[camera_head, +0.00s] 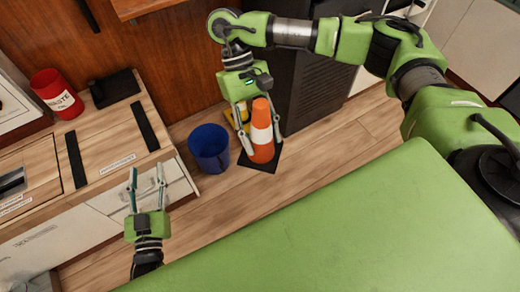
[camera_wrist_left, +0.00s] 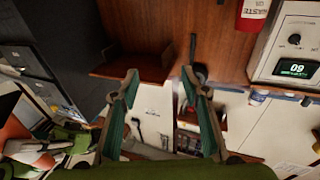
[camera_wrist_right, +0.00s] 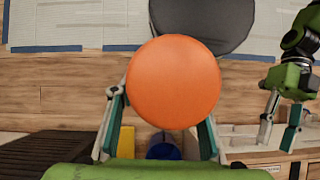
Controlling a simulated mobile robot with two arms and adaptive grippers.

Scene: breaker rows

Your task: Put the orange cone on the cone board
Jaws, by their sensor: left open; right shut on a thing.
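The orange cone (camera_head: 262,150) has a white band and a black square base (camera_head: 258,180) in the head view. My right gripper (camera_head: 259,148) reaches down from above, its fingers on either side of the cone and shut on it. In the right wrist view the cone (camera_wrist_right: 174,82) shows as an orange disc between the fingers. Whether its base touches the floor I cannot tell. My left gripper (camera_head: 146,180) is open and empty, beside the drawer cabinet. I cannot make out the cone board with certainty.
A blue bin (camera_head: 209,149) stands just left of the cone. A yellow object (camera_head: 237,116) is partly hidden behind it. A dark louvred cabinet (camera_head: 315,85) stands behind right. A wooden counter (camera_head: 100,130) with a red waste cup (camera_head: 57,94) is at left. Wooden floor is open right of the cone.

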